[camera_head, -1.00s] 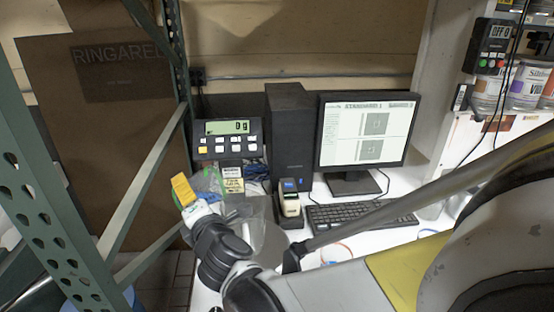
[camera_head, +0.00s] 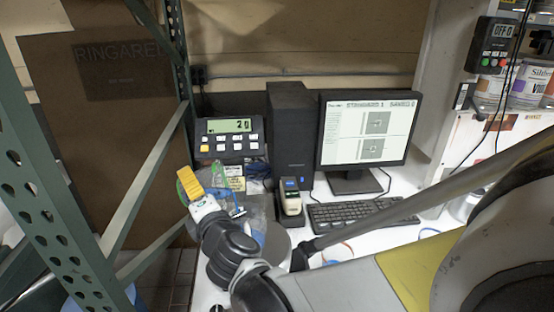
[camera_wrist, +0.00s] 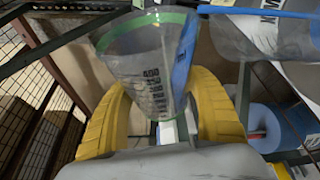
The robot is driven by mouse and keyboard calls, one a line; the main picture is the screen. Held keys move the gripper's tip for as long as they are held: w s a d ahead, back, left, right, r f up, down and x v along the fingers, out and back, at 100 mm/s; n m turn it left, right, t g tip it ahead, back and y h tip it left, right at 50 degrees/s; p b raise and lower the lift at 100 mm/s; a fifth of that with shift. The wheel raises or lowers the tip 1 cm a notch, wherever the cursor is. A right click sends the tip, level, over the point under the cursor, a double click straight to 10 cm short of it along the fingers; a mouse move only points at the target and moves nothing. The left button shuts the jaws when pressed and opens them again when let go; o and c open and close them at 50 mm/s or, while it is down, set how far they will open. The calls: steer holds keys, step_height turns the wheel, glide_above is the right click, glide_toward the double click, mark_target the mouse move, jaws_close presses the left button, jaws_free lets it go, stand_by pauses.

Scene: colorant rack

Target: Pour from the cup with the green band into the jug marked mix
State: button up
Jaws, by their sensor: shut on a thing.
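My gripper (camera_wrist: 160,108) has its yellow fingers shut around a clear tapered cup (camera_wrist: 145,65) with a green band at its rim. Dark measuring marks show on the cup's wall, and blue liquid shows along its right side. The cup looks tilted. In the head view my gripper (camera_head: 189,184) is at the left of the desk, and the cup's green rim shows beside the yellow finger. A clear jug (camera_wrist: 235,38) with a blue rim and dark letters, only partly readable, is at the upper right, close to the cup. In the head view the jug is largely hidden behind my gripper.
A scale display (camera_head: 229,126) behind the gripper appears to read 20. A black computer tower (camera_head: 290,125), a monitor (camera_head: 367,130), a keyboard (camera_head: 362,212) and a small handheld device (camera_head: 290,200) stand to the right. Green metal rack posts (camera_head: 45,190) stand close on the left.

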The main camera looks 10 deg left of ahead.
mark_target(214, 179)
steer(key=shift+w+d+r+m+t, duration=0.2)
steer(key=shift+d+r+m+t, duration=0.1)
steer(key=shift+d+r+m, duration=0.3)
stand_by(0.8)
steer(key=shift+d+r+m+y, duration=0.2)
steer(key=shift+r+m+y, duration=0.15)
steer(key=shift+m, duration=0.15)
stand_by(1.2)
